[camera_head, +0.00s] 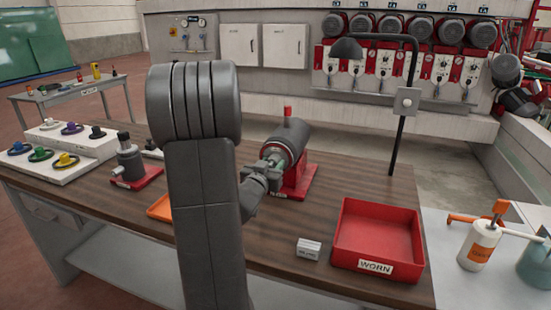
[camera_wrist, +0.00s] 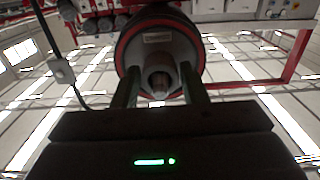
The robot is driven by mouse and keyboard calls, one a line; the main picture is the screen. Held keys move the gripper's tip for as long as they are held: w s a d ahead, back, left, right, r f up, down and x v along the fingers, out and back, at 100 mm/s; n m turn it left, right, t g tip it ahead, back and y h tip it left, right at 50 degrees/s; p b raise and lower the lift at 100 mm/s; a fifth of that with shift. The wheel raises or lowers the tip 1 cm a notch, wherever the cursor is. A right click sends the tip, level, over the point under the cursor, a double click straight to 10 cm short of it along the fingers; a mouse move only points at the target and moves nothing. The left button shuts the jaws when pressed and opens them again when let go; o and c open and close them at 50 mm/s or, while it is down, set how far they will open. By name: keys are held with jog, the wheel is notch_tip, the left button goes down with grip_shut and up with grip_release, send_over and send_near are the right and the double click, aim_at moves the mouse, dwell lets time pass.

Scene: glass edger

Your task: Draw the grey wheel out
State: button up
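In the wrist view, a round pale grey face with a small label, probably the grey wheel (camera_wrist: 179,45), sits inside a dark and red ring. A short grey hub with a metal tip (camera_wrist: 159,82) sticks out of its middle. My gripper (camera_wrist: 160,88) faces it, with one finger on each side of the hub. The fingers are apart, and I see no clear contact. In the head view my gripper (camera_head: 268,172) is at the spindle's front, partly hidden by my arm.
A white rack (camera_head: 62,150) with several coloured wheels and a grey device on a red base (camera_head: 130,161) stand left. A black lamp post (camera_head: 402,130) rises behind.

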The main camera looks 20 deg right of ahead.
grip_shut()
jog(key=shift+s+a, duration=0.45)
jog(key=shift+s, duration=0.15)
dwell(0.4)
jog(key=v, duration=0.8)
jog(key=shift+b, duration=0.4)
dwell(0.6)
jog(key=v, duration=1)
jog(key=shift+p, duration=0.3)
dwell(0.3)
